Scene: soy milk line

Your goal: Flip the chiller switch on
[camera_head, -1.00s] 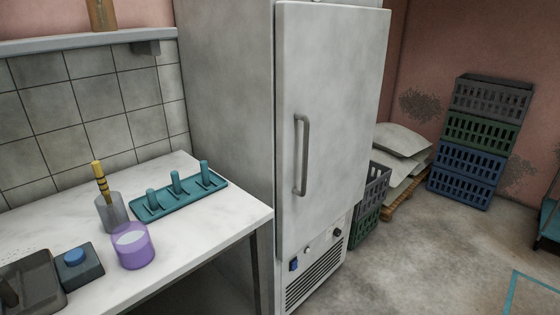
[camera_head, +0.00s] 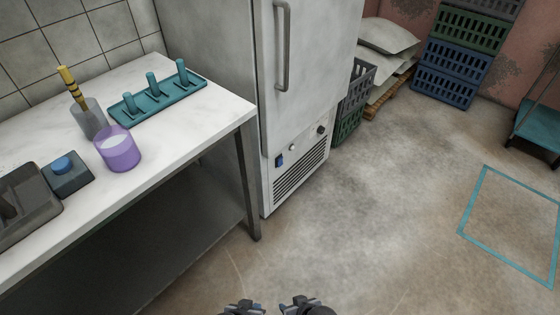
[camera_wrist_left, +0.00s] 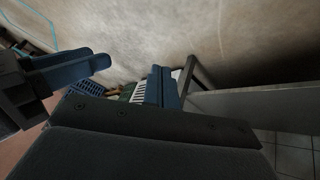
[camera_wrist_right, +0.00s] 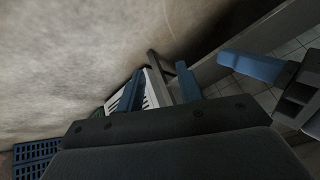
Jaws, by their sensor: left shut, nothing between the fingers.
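The chiller is a tall pale grey cabinet (camera_head: 305,60) with a long door handle. On its lower front panel is a blue rocker switch (camera_head: 279,160), too small to tell its position. A dark round knob (camera_head: 321,129) is to its right. My left gripper (camera_head: 243,308) is at the bottom edge of the head view, shut and empty, well short of the chiller; its closed blue fingers show in the left wrist view (camera_wrist_left: 160,87). My right gripper (camera_head: 300,303) is beside it; its blue fingers are apart and empty in the right wrist view (camera_wrist_right: 158,92).
A white-topped table (camera_head: 190,115) stands left of the chiller, its leg (camera_head: 250,180) near the chiller's front corner. It holds a purple cup (camera_head: 118,150) and a teal rack (camera_head: 158,97). Crates (camera_head: 445,75) stand at the back.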

